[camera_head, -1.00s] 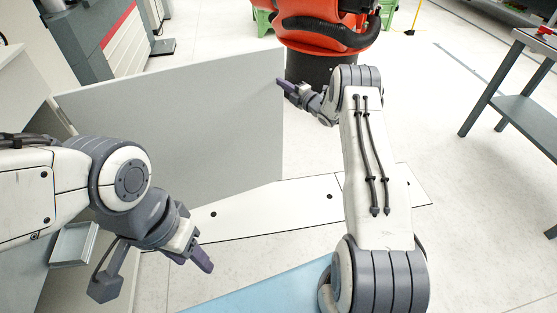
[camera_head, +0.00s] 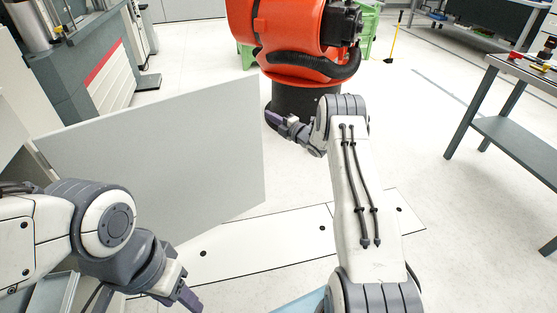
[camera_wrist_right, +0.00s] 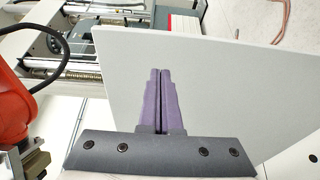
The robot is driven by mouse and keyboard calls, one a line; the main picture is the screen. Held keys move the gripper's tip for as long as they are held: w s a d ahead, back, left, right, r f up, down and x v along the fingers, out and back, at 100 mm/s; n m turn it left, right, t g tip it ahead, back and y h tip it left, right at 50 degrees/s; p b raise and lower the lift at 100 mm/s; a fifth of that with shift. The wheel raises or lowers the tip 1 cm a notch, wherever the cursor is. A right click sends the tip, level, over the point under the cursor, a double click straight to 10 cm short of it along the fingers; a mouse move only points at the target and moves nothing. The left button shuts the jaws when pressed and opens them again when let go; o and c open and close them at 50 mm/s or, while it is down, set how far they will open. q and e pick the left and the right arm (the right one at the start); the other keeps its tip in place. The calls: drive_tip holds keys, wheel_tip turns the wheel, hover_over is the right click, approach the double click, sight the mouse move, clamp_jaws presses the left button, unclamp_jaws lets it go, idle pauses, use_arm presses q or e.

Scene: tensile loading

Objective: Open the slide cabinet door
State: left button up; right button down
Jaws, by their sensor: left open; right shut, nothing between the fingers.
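The cabinet door (camera_head: 165,160) is a large grey-white panel standing upright and swung out from the cabinet at the left of the head view. It also fills much of the right wrist view (camera_wrist_right: 225,90). My right gripper (camera_head: 270,117) is shut and empty, close to the door's free upper edge; whether it touches the door I cannot tell. Its purple fingers are pressed together in the right wrist view (camera_wrist_right: 161,95). My left gripper (camera_head: 189,297) is open and empty, low in front of the door. The cabinet's inside is mostly hidden by my left arm.
An orange robot arm (camera_head: 290,45) on a dark base stands behind the door. A grey table (camera_head: 510,140) stands at the right. A grey machine with a red stripe (camera_head: 95,65) is at the back left. The floor between door and table is mostly clear.

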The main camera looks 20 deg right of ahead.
drive_tip(key=s+d, duration=0.8)
drive_tip(key=w+a+r+m+g+h, duration=0.2)
drive_tip(key=a+r+m, duration=0.15)
drive_tip(key=a, duration=0.45)
drive_tip(key=w+a+r+m+g+h, duration=0.15)
drive_tip(key=a+r, duration=0.25)
drive_tip(key=a, duration=0.4)
drive_tip(key=s+a+r+m+g, duration=0.3)
drive_tip(key=s+a+m+g, duration=0.3)
drive_tip(key=s+a, duration=1.05)
drive_tip(key=s+a+m+g, duration=0.2)
drive_tip(key=s+g, duration=0.2)
drive_tip(key=s, duration=1.3)
drive_tip(key=s+a+m+g, duration=0.15)
drive_tip(key=s+g, duration=0.25)
drive_tip(key=s, duration=1.2)
use_arm(q)
wheel_tip(320, 180, up, 24)
drive_tip(key=p, duration=2.4)
drive_tip(key=shift+s+d+r, duration=0.15)
drive_tip(key=shift+s, duration=0.2)
use_arm(e)
wheel_tip(320, 180, up, 23)
drive_tip(key=h, duration=0.1)
drive_tip(key=shift+s+a+f, duration=0.2)
drive_tip(key=shift+s+a, duration=0.1)
drive_tip(key=shift+a, duration=0.05)
